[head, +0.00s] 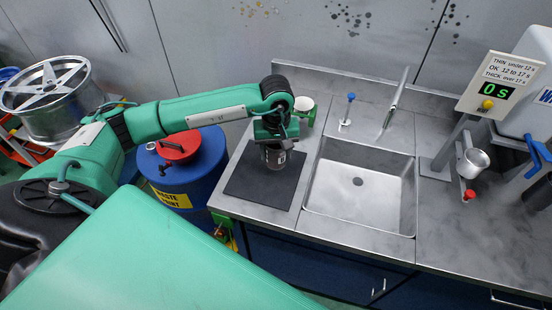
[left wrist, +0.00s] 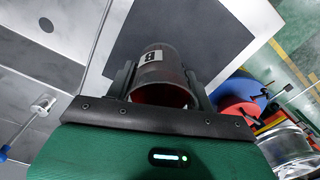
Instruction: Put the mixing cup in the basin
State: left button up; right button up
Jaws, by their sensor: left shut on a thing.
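I cannot tell whether the cup touches the mat. The basin (head: 360,190) is an empty steel sink just right of the mat. My right gripper is not in view.
The dark mat (head: 240,183) lies on the steel counter. A white cup (head: 303,104) stands behind my gripper. A tap (head: 395,98) and a blue-topped knob (head: 350,98) are behind the basin. A timer display (head: 495,90) and a small metal cup (head: 474,160) are at the right. A blue waste drum (head: 190,175) stands left.

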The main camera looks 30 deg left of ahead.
aim_at(276, 164)
pick_arm(q)
jog(key=shift+f+p, duration=0.65)
jog(key=shift+f, duration=2.1)
jog(key=shift+f, duration=0.15)
jog(key=o, duration=0.9)
jog(key=shift+o, duration=0.2)
